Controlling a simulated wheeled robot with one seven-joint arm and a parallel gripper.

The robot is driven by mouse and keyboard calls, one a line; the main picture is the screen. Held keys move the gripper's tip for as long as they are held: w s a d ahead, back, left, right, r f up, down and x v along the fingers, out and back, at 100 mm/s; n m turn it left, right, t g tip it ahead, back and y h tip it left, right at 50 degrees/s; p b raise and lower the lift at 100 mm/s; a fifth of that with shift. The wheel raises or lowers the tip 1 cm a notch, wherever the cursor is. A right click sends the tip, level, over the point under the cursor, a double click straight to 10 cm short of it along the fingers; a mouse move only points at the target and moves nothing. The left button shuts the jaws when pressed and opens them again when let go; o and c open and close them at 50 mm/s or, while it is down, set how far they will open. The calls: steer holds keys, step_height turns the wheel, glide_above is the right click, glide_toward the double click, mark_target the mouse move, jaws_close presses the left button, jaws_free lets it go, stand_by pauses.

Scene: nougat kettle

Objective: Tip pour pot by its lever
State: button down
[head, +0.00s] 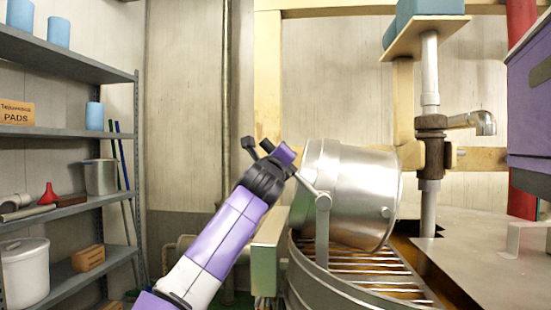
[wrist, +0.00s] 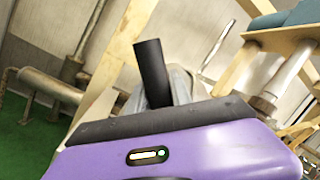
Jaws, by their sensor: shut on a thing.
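The pour pot (head: 352,190) is a shiny metal vessel on the right of centre in the head view. It sits tilted in a metal stand above a slatted grate, and its inside is hidden. Its lever (head: 310,188) is a metal bar that runs up and left from the pivot at the pot's side to my gripper (head: 268,158). My gripper is shut on the lever, at the pot's left. In the wrist view a black cylinder (wrist: 152,72), which looks like the lever's grip, sticks up past the purple gripper body. The fingertips are mostly hidden.
A metal counter (head: 470,262) lies right of the pot, with a pipe and tap (head: 480,124) above it. A greenish box (head: 268,250) stands left of the stand. A grey shelf (head: 70,132) with containers fills the left side.

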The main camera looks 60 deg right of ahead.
steer(key=shift+s+r, duration=0.1)
steer(key=shift+s, duration=0.1)
stand_by(0.3)
steer(key=c, duration=1.2)
jaws_free()
steer(key=shift+o, duration=0.2)
steer(key=v, duration=0.7)
steer(key=shift+a, duration=0.3)
steer(key=shift+s+a, duration=0.1)
